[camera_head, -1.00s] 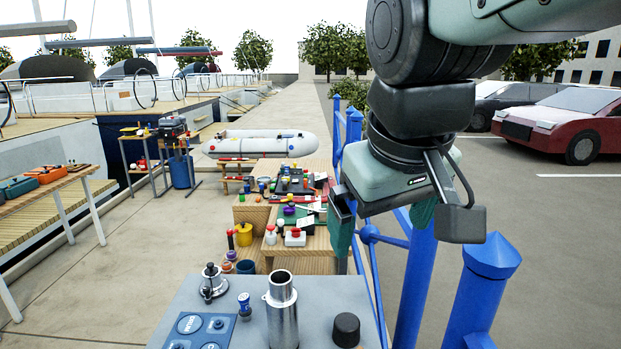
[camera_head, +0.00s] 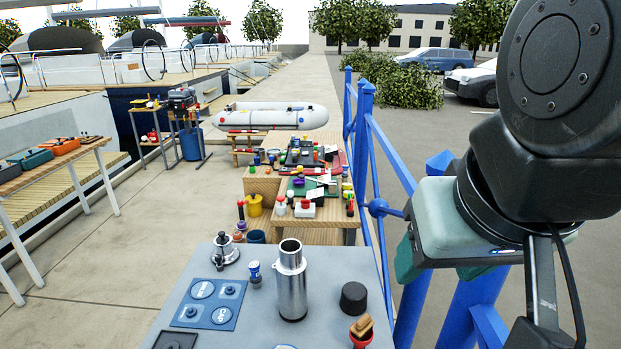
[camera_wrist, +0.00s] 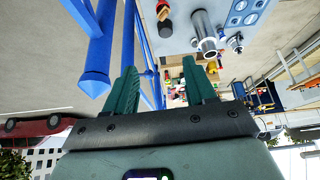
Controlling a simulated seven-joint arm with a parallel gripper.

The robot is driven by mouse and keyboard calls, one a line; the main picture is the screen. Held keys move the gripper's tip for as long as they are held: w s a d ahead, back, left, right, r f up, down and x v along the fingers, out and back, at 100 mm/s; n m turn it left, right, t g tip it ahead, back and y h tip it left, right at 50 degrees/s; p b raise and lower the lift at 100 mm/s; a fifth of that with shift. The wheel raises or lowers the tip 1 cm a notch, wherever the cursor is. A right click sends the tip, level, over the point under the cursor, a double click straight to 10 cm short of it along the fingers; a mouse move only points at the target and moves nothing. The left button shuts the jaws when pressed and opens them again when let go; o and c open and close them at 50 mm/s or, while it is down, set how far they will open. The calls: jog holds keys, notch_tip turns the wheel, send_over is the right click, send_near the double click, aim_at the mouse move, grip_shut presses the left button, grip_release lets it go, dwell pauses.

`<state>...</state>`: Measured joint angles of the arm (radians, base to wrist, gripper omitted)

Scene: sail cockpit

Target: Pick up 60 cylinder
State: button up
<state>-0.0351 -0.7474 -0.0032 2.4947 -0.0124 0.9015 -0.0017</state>
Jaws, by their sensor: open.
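A shiny steel cylinder (camera_head: 291,283) with an open top stands upright on the grey tabletop (camera_head: 262,325) at the bottom of the head view. I cannot read a 60 on it. It also shows at the top of the wrist view (camera_wrist: 205,35). My gripper (camera_head: 440,270) is right of the tabletop, by the blue railing, apart from the cylinder. Its green fingers are spread, and nothing is between them in the wrist view (camera_wrist: 159,66).
A black knob-like piece (camera_head: 354,297), a red cup with a wooden piece (camera_head: 362,330), a small blue-topped piece (camera_head: 254,272) and a blue panel (camera_head: 210,304) surround the cylinder. Blue railing posts (camera_head: 412,300) stand close to my gripper. A cluttered wooden bench (camera_head: 263,184) lies beyond.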

notch_tip(320, 180, up, 5)
jog(key=w+d+n+h, duration=0.4)
jog(key=w+d+n, duration=0.15)
jog(key=w, duration=0.45)
jog(key=w+a+r+n+t+h, duration=0.1)
jog(key=w+a+n+t+h, duration=0.1)
jog(key=w+n, duration=0.35)
jog(key=w+a+r+n+t+h, duration=0.1)
jog(key=w+a+n, duration=0.2)
jog(key=w, duration=0.5)
jog(key=n+t+y, duration=0.7)
jog(key=n+t, duration=0.2)
jog(key=n, duration=1.2)
send_over(254, 274)
jog(key=s, duration=0.4)
notch_tip(254, 274, down, 2)
jog(key=shift+n, duration=0.4)
jog(key=f, duration=4.6)
jog(key=shift+w, duration=0.2)
jog(key=shift+w+f, duration=0.2)
jog(key=shift+w, duration=2.3)
